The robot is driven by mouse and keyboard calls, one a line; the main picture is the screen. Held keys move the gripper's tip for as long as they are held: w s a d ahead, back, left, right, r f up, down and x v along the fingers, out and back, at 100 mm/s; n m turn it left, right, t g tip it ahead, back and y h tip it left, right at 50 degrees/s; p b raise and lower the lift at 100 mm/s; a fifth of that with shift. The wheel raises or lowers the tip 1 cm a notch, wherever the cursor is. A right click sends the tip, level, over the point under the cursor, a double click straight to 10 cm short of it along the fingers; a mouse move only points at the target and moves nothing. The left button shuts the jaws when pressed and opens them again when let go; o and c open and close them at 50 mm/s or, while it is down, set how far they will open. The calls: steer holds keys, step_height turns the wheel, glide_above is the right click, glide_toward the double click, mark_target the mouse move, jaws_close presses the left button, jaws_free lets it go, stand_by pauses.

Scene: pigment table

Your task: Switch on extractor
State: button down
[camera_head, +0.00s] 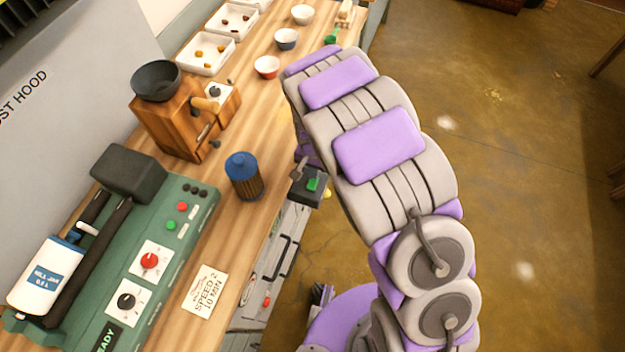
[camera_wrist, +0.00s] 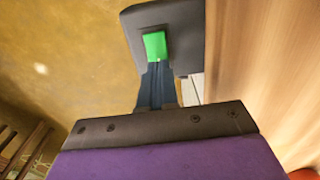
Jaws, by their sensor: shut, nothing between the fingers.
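The extractor switch is a dark box (camera_head: 303,193) with a green rocker (camera_head: 313,184), mounted at the table's right edge. In the wrist view the dark box (camera_wrist: 188,35) fills the top middle, with the bright green rocker (camera_wrist: 155,45) on its face. My gripper (camera_wrist: 157,68) is shut and empty, its fingertips at the lower edge of the rocker in that view. I cannot tell whether they touch it. In the head view my arm hides most of the gripper. A grey hood panel (camera_head: 60,75) lettered "ST HOOD" stands at the left.
The wooden table (camera_head: 215,235) holds a green roller machine (camera_head: 150,215), a blue-lidded jar (camera_head: 243,175), a wooden grinder (camera_head: 175,125), white trays (camera_head: 205,68) and small bowls (camera_head: 267,72). A card (camera_head: 204,291) lies near the edge. The floor (camera_head: 500,150) to the right is clear.

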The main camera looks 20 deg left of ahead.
steer(key=shift+f, duration=0.85)
stand_by(0.7)
steer(key=shift+r+p, duration=1.35)
steer(key=shift+r, duration=2.2)
